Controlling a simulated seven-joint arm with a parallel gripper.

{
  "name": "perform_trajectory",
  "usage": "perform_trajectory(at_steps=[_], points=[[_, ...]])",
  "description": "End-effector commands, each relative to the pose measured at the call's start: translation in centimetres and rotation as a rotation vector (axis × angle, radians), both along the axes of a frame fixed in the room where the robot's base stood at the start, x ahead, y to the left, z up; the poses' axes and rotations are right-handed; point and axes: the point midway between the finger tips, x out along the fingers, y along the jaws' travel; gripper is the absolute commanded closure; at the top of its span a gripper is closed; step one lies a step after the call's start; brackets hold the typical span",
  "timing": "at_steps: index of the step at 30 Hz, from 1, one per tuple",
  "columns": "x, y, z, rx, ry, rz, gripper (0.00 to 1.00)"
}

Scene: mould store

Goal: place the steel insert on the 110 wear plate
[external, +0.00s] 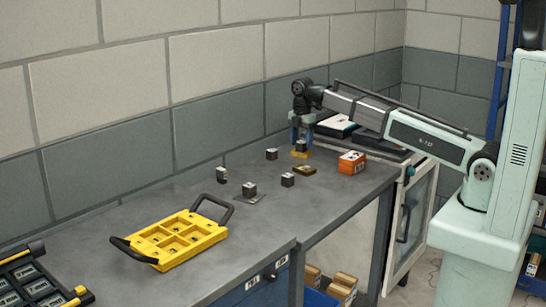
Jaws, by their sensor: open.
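Several small dark blocks with light metallic tops, which look like steel inserts, stand on the grey bench. One insert (301,146) sits on a small yellow plate (299,155), directly below my gripper (302,141). My gripper points down and is open, its blue fingers at or just above that block; I cannot tell whether they touch it. Another insert (249,187) stands on a flat grey plate (259,200). A brass-coloured plate (305,170) lies bare. Other inserts stand on the bench at left (221,174), centre (287,180) and back (272,154). No plate number is readable.
A yellow tray (160,245) with compartments and black handles lies at the front left. A black labelled rack (40,280) is at the lower left corner. An orange box (352,162) stands right of the brass plate. The bench between tray and inserts is partly clear.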

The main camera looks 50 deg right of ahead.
Motion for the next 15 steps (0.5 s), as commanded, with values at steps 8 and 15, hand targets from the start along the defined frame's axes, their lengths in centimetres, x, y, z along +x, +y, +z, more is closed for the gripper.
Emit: perform_trajectory(at_steps=[8, 15], points=[[0.1, 0.0, 4.6, 0.0, -0.002, 0.0, 0.36], [0.1, 0.0, 8.4, 0.0, -0.002, 0.0, 0.36]])
